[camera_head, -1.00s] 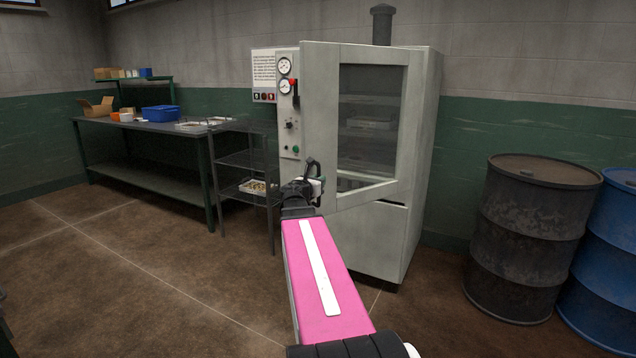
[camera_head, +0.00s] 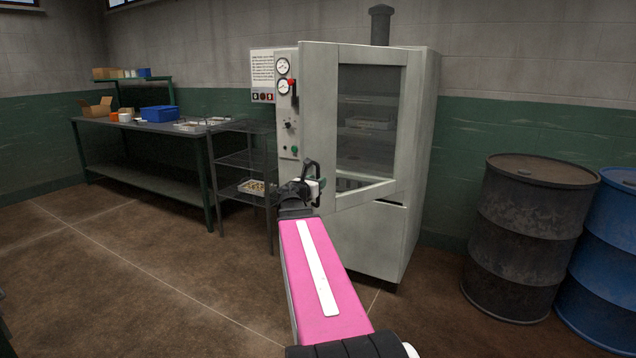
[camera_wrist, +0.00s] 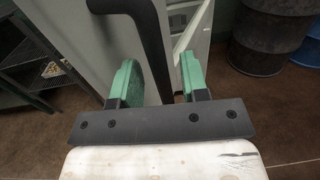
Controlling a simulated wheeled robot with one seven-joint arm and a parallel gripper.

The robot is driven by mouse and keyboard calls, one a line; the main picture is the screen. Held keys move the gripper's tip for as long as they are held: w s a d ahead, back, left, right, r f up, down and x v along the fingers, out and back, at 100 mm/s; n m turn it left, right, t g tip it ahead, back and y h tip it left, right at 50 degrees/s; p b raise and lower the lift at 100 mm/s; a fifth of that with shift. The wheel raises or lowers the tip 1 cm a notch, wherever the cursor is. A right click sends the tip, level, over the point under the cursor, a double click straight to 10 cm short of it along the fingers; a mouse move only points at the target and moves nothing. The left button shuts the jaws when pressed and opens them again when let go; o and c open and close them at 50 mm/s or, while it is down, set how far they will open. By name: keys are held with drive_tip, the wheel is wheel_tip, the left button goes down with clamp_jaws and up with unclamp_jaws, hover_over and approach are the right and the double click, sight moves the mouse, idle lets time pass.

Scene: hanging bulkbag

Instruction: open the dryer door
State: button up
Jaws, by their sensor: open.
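The dryer (camera_head: 421,150) is a tall pale grey cabinet against the wall. Its windowed door (camera_head: 318,120) stands ajar, the left side swung out toward me and the lower edge angled away from the panel below. The black door handle (camera_head: 311,168) is a bent bar; in the wrist view the handle (camera_wrist: 152,40) passes between my fingers, nearer the left one. My gripper (camera_head: 318,184) is open around the handle, with green finger pads in the wrist view (camera_wrist: 158,72). Whether a pad touches the bar is unclear.
A control panel (camera_head: 288,125) with gauges is left of the door. A wire rack (camera_head: 245,162) and a green workbench (camera_head: 140,172) stand further left. A dark drum (camera_head: 528,235) and a blue drum (camera_head: 610,250) stand right.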

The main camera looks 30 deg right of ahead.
drive_tip(key=v, duration=0.9)
drive_tip(key=shift+s+a, duration=0.2)
drive_tip(key=shift+a, duration=0.05)
